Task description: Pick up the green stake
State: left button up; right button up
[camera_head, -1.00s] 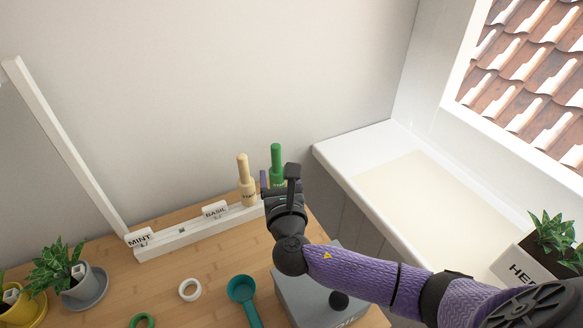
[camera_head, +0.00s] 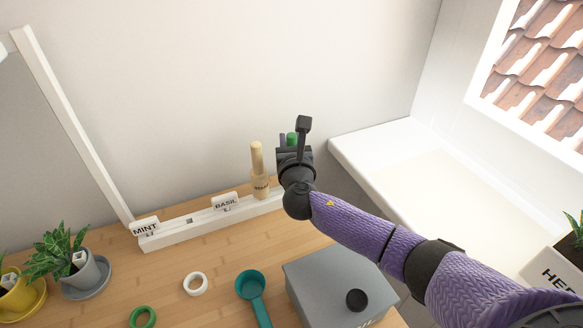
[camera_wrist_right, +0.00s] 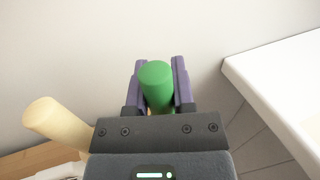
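The green stake (camera_head: 292,138) stands at the right end of the white rack (camera_head: 205,225), mostly hidden behind my right gripper (camera_head: 295,147) in the head view. In the right wrist view, its rounded green top (camera_wrist_right: 155,73) sits between the two purple fingers (camera_wrist_right: 160,90) of that gripper. The fingers lie close along both sides of the stake. I cannot tell whether they press on it. The stake's lower part is hidden. My left gripper is not in view.
A tan stake (camera_head: 257,165) stands just left of my right gripper, and also shows in the wrist view (camera_wrist_right: 55,122). MINT (camera_head: 145,228) and BASIL (camera_head: 225,202) tags stand on the rack. A grey box (camera_head: 325,285), teal scoop (camera_head: 250,287) and rings (camera_head: 196,284) lie in front. A white ledge (camera_head: 380,145) is at right.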

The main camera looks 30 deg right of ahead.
grip_shut()
